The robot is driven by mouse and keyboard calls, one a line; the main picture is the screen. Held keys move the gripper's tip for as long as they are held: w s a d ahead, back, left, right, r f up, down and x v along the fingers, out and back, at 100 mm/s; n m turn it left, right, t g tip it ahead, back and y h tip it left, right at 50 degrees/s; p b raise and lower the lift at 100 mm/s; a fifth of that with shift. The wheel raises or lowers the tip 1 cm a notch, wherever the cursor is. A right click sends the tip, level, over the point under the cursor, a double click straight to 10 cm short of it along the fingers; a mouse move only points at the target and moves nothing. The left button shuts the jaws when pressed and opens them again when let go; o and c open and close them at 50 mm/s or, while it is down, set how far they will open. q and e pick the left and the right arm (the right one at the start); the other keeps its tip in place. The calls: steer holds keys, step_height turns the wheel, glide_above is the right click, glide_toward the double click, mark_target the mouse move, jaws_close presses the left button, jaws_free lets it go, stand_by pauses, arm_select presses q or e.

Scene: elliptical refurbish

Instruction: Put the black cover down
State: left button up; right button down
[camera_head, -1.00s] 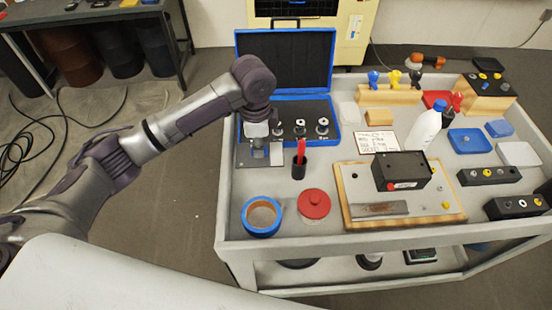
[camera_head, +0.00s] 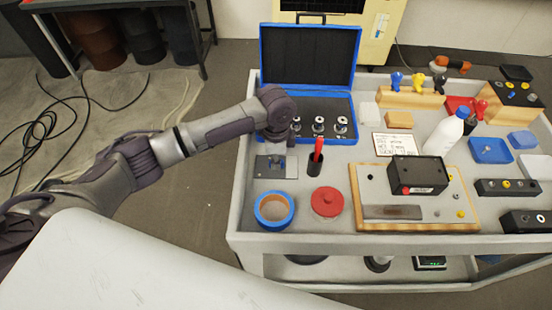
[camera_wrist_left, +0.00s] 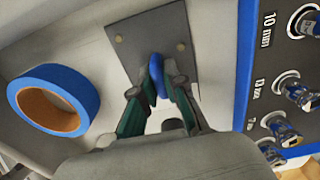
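The black cover is a dark grey flat plate (camera_head: 290,170) with small round fasteners and a blue handle, at the left of the cart top, in front of the blue case. It lies level, at or very near the cart surface; a small gap cannot be ruled out. In the left wrist view the plate (camera_wrist_left: 200,62) shows its blue handle (camera_wrist_left: 156,70) between my fingertips. My left gripper (camera_head: 275,140) comes from above and appears shut on this handle; it also shows in the left wrist view (camera_wrist_left: 158,92). My right gripper is not in view.
Blue tape (camera_head: 261,220) and a red lid (camera_head: 327,202) are in front. A black holder (camera_head: 314,168) with a red pen stands close right of the plate. The open blue case (camera_head: 357,112) is behind. A wooden-edged board (camera_head: 470,225) bears a black box (camera_head: 425,176).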

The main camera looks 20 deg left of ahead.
arm_select(q)
steer(key=o, duration=0.4)
steer(key=shift+o, duration=0.2)
step_height(320, 180, up, 12)
steer(key=shift+r, duration=0.2)
stand_by(0.5)
